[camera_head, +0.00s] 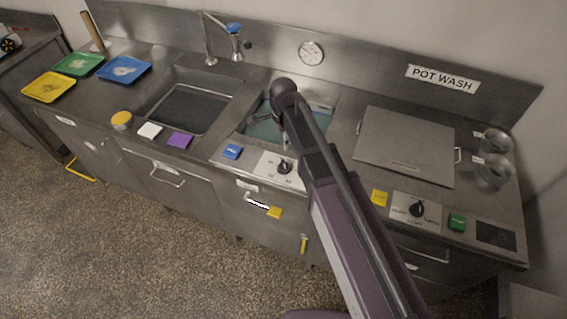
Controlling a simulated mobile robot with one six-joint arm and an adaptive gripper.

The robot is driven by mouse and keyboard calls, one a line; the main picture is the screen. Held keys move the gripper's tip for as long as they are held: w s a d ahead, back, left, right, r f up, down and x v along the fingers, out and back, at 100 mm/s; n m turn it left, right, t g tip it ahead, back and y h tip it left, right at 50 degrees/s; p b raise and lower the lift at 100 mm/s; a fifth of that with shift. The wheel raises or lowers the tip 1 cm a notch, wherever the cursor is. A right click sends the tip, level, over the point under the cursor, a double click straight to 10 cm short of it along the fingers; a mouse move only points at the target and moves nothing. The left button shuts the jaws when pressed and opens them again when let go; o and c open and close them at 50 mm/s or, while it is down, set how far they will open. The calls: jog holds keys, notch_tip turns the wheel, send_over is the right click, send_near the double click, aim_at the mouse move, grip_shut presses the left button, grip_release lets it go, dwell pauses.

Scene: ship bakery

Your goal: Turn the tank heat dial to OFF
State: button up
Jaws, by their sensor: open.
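Two black dials on white plates are set in the counter's front strip. One dial (285,167) is in front of the middle basin, its plate partly covered by my arm. The other dial (417,209) is at the right, in front of the square lid. The print on both plates is too small to read, so I cannot tell which is the tank heat dial or where OFF is. My gripper (284,146) points down over the front of the basin, just behind the left dial. It is open and seems empty; my arm partly hides it.
A blue block (232,151) lies left of the left dial. The basin (258,131) holds greenish water. A square metal lid (406,146) and metal cups (493,170) are at right. Trays (124,69) lie far left.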

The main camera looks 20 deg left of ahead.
aim_at(284, 164)
jog(key=shift+f, duration=0.15)
notch_tip(284, 164, down, 14)
jog(key=b, duration=1.3)
jog(key=shift+r+b, duration=0.25)
jog(key=shift+b, duration=0.15)
jog(key=c, duration=1.1)
